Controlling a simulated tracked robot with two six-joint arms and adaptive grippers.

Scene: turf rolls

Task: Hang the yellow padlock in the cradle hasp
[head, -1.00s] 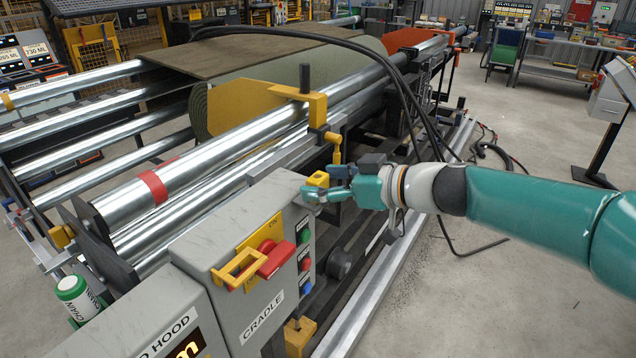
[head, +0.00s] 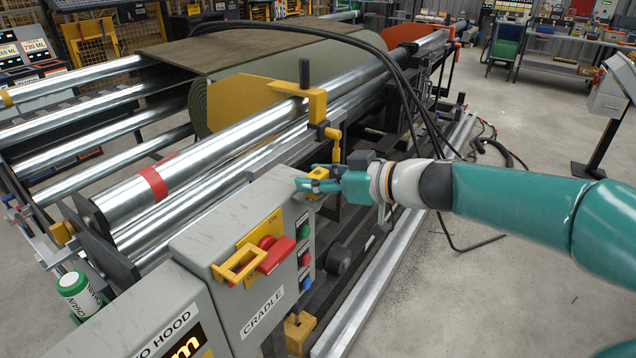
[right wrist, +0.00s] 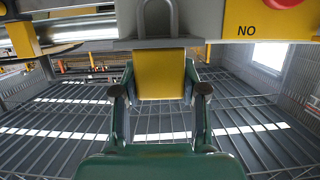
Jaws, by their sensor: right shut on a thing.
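The yellow padlock (head: 318,173) is in my right gripper (head: 312,185), above the far right corner of the grey cradle box. In the right wrist view, my right gripper's fingers (right wrist: 160,97) are shut on its yellow body (right wrist: 160,75). Its grey shackle (right wrist: 158,17) points to the top of that picture, in front of a grey surface. The yellow cradle hasp (head: 232,268) is on the box face beside the red switch handle (head: 275,258). The padlock is apart from the hasp. My left gripper is not in view.
The grey CRADLE box (head: 235,225) has green, red and blue buttons on its side. Steel rollers (head: 215,145) and a yellow bracket (head: 315,105) stand behind it. Black cables (head: 405,90) arch behind my right arm. Open floor lies at the right.

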